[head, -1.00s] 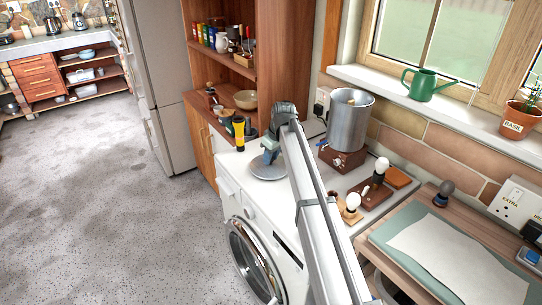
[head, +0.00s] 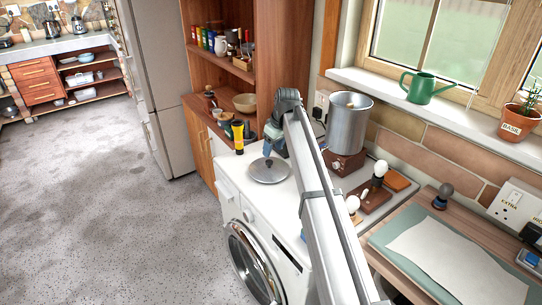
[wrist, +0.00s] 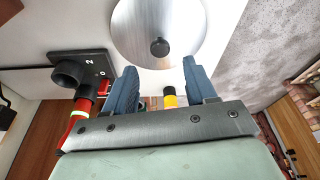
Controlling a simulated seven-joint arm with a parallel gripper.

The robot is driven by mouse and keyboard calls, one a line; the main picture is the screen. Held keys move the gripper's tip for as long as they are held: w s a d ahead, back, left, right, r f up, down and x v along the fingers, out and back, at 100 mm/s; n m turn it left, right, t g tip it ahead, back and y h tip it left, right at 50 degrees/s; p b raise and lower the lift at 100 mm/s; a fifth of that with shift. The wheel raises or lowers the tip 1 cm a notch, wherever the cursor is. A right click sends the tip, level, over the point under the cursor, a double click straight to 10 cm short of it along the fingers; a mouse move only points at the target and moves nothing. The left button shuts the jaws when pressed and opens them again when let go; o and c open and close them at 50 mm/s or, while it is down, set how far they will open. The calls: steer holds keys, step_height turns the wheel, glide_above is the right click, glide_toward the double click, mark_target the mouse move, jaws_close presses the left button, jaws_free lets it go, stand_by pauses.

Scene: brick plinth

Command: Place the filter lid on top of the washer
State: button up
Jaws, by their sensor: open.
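The filter lid (head: 270,173) is a round grey metal disc with a small dark knob. It lies flat on the white top of the washer (head: 231,191), towards the back left. In the wrist view the lid (wrist: 185,30) shows at the top with its knob towards my gripper, its far edge cut off. My gripper (head: 272,151) is just above and behind the lid in the head view. In the wrist view its two blue fingers (wrist: 160,78) are spread, with nothing held between them, and apart from the knob.
A yellow and black tube (head: 238,136) stands at the washer's back left corner. A metal canister (head: 349,122) on a brown base stands to the right, behind my arm. Light bulbs on wooden bases stand nearer. A black numbered fitting (wrist: 82,68) is left in the wrist view.

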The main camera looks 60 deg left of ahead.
steer(key=v, duration=0.5)
steer(key=shift+d+r, duration=0.1)
steer(key=shift+r, duration=0.3)
steer(key=shift+o, duration=0.4)
steer(key=shift+o, duration=0.7)
steer(key=shift+w+r, duration=0.2)
steer(key=o, duration=0.6)
steer(key=w+d+r+m+t, duration=0.1)
steer(key=w+d+r+m, duration=0.6)
steer(key=w+r+m, duration=0.3)
step_height(320, 180, up, 3)
steer(key=shift+w+r+y, duration=0.2)
steer(key=shift+w+y, duration=0.2)
steer(key=shift+w, duration=0.2)
steer(key=w+d+r+m+t, duration=0.2)
steer(key=w+d+r+m, duration=0.7)
steer(key=r, duration=0.4)
step_height(320, 180, down, 9)
steer(key=w+a+m, duration=0.1)
steer(key=a, duration=0.1)
steer(key=shift+w+m, duration=0.25)
steer(key=shift+m, duration=0.05)
steer(key=shift+a, duration=0.1)
